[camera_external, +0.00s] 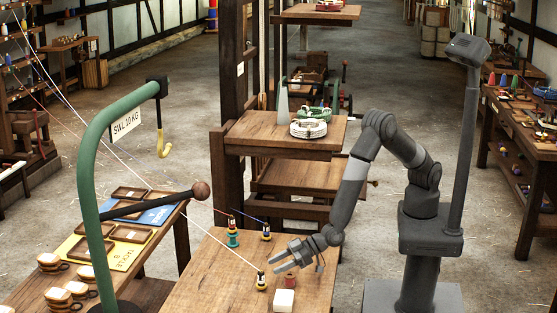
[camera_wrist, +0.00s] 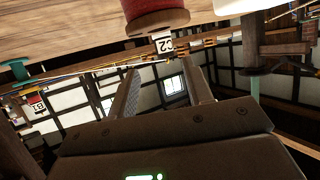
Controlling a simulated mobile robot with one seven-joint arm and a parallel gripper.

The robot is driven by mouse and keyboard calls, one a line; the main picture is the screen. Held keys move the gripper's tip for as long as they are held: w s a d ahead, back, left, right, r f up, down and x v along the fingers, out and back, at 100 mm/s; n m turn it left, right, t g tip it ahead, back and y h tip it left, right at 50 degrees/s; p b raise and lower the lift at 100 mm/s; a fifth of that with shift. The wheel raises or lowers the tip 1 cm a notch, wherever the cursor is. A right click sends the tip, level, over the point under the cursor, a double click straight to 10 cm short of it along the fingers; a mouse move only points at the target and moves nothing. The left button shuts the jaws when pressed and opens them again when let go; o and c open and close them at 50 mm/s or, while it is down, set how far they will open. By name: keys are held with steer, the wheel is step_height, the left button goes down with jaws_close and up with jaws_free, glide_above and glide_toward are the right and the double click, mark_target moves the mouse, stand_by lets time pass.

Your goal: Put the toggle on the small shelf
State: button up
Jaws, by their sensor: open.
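My gripper (camera_external: 284,260) is open and empty, low above the front wooden table (camera_external: 205,270). Its two fingers also show spread in the wrist view (camera_wrist: 166,80). I cannot pick out the toggle for certain. A dark red round piece (camera_wrist: 155,20) is close beyond the fingertips in the wrist view; a small red piece (camera_external: 290,281) shows just below my gripper in the external view, behind a white block (camera_external: 284,300). A small wooden shelf (camera_external: 250,142) behind the table carries a white rope coil (camera_external: 308,129), a grey cone (camera_external: 282,104) and a green item.
Bobbins stand on the table: a black-and-yellow one (camera_external: 261,281), a teal one (camera_external: 233,236) and a dark one (camera_external: 266,232). Thin lines run to them. A green post (camera_external: 90,190) with a hook (camera_external: 163,145) and a dark ball-ended bar (camera_external: 200,191) stand at left.

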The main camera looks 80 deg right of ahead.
mark_target(261, 273)
steer(key=shift+s+a+x, duration=0.1)
steer(key=shift+a+x, duration=0.05)
steer(key=shift+x, duration=1.65)
steer(key=shift+s+a+x, duration=0.1)
steer(key=shift+a+x, duration=0.05)
steer(key=shift+x, duration=1.6)
steer(key=shift+f, duration=0.15)
jaws_close()
